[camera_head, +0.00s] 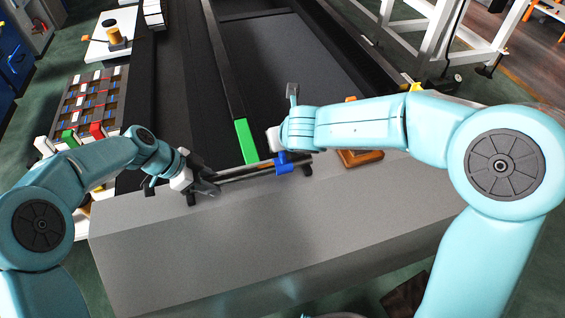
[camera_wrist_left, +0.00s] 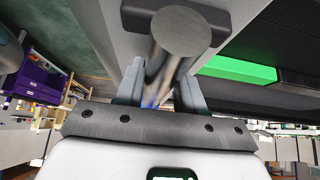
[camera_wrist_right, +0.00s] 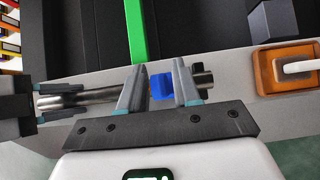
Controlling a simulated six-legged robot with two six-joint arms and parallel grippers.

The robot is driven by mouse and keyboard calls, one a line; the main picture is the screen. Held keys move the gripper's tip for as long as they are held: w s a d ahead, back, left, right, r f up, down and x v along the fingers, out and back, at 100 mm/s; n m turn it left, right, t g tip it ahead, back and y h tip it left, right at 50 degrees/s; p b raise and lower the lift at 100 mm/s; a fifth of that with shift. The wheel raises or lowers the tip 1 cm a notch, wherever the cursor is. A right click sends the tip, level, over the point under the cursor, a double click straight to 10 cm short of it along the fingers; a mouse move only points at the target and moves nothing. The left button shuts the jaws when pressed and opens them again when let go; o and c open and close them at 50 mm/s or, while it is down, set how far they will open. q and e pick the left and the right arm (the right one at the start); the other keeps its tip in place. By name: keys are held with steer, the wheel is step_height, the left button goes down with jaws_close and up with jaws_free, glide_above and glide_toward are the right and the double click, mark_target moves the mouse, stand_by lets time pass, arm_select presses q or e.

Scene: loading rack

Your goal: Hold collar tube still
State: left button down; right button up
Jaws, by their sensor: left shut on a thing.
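The collar tube (camera_head: 240,173) is a grey metal tube lying sideways above the grey ledge, with a blue collar (camera_head: 284,162) near its right end. My left gripper (camera_head: 206,184) is shut on the tube's left part; in the left wrist view the round tube end (camera_wrist_left: 182,32) points past the fingers. My right gripper (camera_wrist_right: 160,88) is at the collar, one finger on each side of it; the blue collar (camera_wrist_right: 162,87) sits between them with a gap at the left finger. In the head view my right arm hides part of this gripper.
The grey ledge (camera_head: 250,230) runs below the tube. A green strip (camera_head: 246,142) lies just behind it. An orange-brown holder (camera_head: 362,157) sits on the ledge to the right. A rack with several small parts (camera_head: 92,100) stands at the left. The dark bed behind is mostly clear.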

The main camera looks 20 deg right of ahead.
stand_by(0.3)
arm_select(q)
steer(key=c, duration=0.6)
jaws_free()
steer(key=v, duration=1.2)
steer(key=shift+s, duration=0.15)
arm_select(e)
steer(key=shift+s, duration=0.15)
